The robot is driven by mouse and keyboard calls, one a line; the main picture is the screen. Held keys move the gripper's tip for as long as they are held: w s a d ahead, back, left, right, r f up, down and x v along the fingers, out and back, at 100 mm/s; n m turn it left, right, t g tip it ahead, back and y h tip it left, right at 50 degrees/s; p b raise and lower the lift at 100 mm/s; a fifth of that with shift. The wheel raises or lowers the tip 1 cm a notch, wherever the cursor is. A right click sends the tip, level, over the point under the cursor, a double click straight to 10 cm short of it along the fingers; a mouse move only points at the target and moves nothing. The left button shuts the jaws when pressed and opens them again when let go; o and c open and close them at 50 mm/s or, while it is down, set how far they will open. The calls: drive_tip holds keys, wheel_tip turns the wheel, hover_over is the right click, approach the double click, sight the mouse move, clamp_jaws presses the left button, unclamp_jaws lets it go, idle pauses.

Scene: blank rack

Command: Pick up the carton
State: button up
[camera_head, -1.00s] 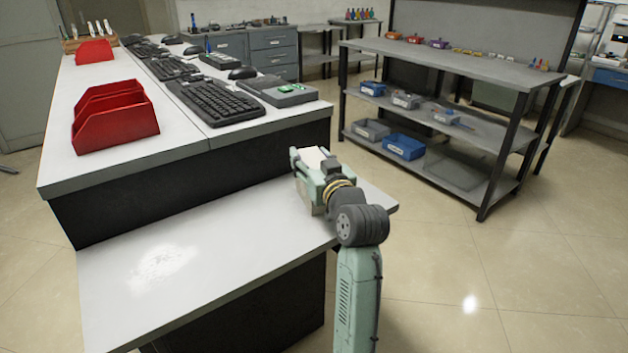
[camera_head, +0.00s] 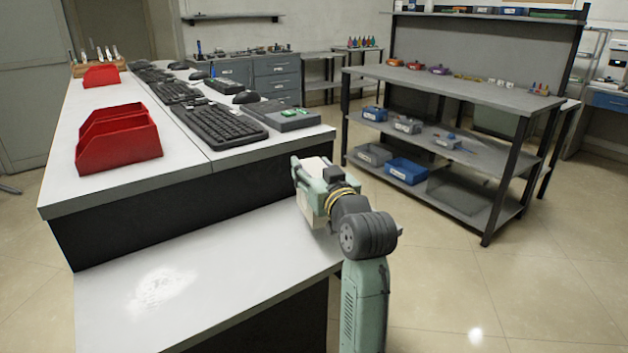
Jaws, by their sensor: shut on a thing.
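The carton (camera_head: 313,166) is a whitish box held at my gripper, over the right end of the low white bench (camera_head: 220,262). Its pale top shows behind the gripper body, and a pale lower part shows beneath it. My gripper (camera_head: 306,178) is shut on the carton. The gripper body and wrist hide much of the carton and most of the fingers. I cannot tell how far the carton's bottom is from the bench top.
A higher white counter (camera_head: 60,187) behind the bench carries red bins (camera_head: 120,142), keyboards (camera_head: 222,128) and a grey device (camera_head: 284,115). A shelving rack (camera_head: 450,92) with small bins stands at the right. The low bench's left and middle are clear.

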drive_tip(key=s+a+r+b, duration=0.1)
drive_tip(key=s+b, duration=0.6)
drive_tip(key=s, duration=0.7)
drive_tip(key=shift+s+a, duration=0.3)
drive_tip(key=shift+a, duration=0.3)
